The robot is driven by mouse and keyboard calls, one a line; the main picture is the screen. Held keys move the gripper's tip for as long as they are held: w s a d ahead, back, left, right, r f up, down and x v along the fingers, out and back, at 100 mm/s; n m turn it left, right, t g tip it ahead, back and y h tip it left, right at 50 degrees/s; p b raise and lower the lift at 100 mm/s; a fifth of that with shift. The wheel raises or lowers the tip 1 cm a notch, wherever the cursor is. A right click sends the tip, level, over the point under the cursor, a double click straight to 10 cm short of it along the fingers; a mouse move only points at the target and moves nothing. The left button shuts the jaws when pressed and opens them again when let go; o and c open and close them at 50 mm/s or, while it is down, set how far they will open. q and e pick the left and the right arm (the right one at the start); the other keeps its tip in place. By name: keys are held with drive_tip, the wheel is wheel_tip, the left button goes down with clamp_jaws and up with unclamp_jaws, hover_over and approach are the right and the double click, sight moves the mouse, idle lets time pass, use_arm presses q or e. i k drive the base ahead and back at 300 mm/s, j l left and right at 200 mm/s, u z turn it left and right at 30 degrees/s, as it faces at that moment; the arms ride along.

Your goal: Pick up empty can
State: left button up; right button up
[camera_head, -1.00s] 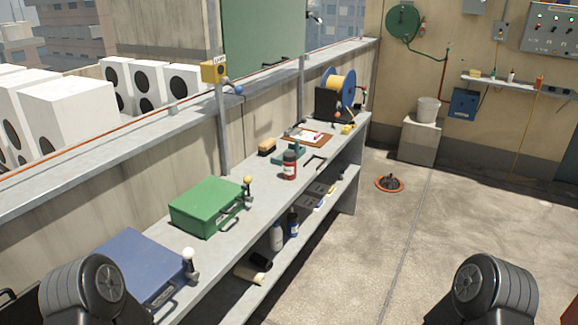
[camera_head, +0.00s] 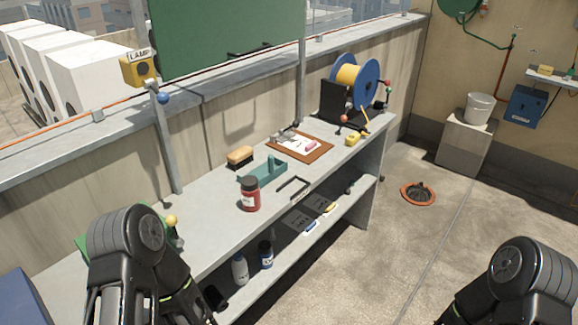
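No thing in view is plainly an empty can. A red container (camera_head: 250,197) with a dark lid and a pale label stands upright on the grey bench top (camera_head: 212,222); I cannot tell whether it is empty. On the shelf below stand a white bottle (camera_head: 240,269) and a dark blue bottle (camera_head: 265,255) with a pale label. A dark object lies near the shelf's front end, partly hidden by my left arm. My arms show at the lower left and lower right, but neither gripper's fingertips are in view.
Behind the red container are a teal tray (camera_head: 262,172), a brush (camera_head: 240,156) and a clipboard (camera_head: 300,146). A cable reel (camera_head: 358,80) stands at the bench's far end. A green case is mostly hidden by my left arm.

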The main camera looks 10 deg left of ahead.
sight(250, 187)
drive_tip(key=i+l, duration=0.9)
drive_tip(key=l, duration=0.15)
drive_tip(key=i+j+u, duration=0.05)
